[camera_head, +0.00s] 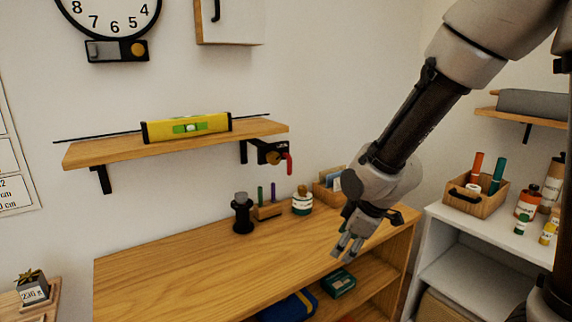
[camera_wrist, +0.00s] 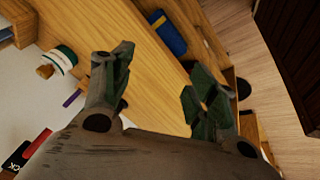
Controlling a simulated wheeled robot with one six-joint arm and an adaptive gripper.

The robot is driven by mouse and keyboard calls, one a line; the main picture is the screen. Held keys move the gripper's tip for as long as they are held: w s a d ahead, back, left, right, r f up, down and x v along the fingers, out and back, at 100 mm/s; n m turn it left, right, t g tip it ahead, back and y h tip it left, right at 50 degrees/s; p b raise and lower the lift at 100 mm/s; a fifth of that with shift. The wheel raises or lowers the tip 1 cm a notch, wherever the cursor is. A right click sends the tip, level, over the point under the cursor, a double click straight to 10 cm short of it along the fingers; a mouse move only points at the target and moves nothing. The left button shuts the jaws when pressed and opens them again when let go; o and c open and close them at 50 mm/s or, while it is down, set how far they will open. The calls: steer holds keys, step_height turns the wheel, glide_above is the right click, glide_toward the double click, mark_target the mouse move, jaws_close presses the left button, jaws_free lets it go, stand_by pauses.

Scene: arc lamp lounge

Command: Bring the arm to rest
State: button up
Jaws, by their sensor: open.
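My arm comes in from the upper right of the head view and bends down to my gripper (camera_head: 347,248), which is over the right part of the wooden cabinet's top (camera_head: 190,267). In the wrist view my gripper (camera_wrist: 160,95) has its two fingers wide apart. Nothing is between the fingers but the wooden surface beyond. I cannot tell the exact height of the fingertips above the top.
On the cabinet top stand a dark grinder-like object (camera_head: 242,214), a white-and-green jar (camera_head: 302,203) and a wooden box (camera_head: 328,192). A wall shelf (camera_head: 180,147) holds a yellow level (camera_head: 187,126). A white shelf unit (camera_head: 470,240) stands right. The top's left and front are clear.

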steer(key=s+d+r+m+h, duration=0.1)
steer(key=s+d+r+m, duration=0.5)
steer(key=s+d+r, duration=0.2)
steer(key=s+d+r+m+h, duration=0.1)
steer(key=s+d+r+m, duration=0.6)
steer(key=d, duration=0.6)
steer(key=s+r, duration=0.1)
steer(key=s, duration=0.1)
steer(key=shift+s+d+r+m+h, duration=0.25)
steer(key=shift+s+r+m+h, duration=0.05)
steer(key=shift+s+r, duration=0.1)
stand_by(0.4)
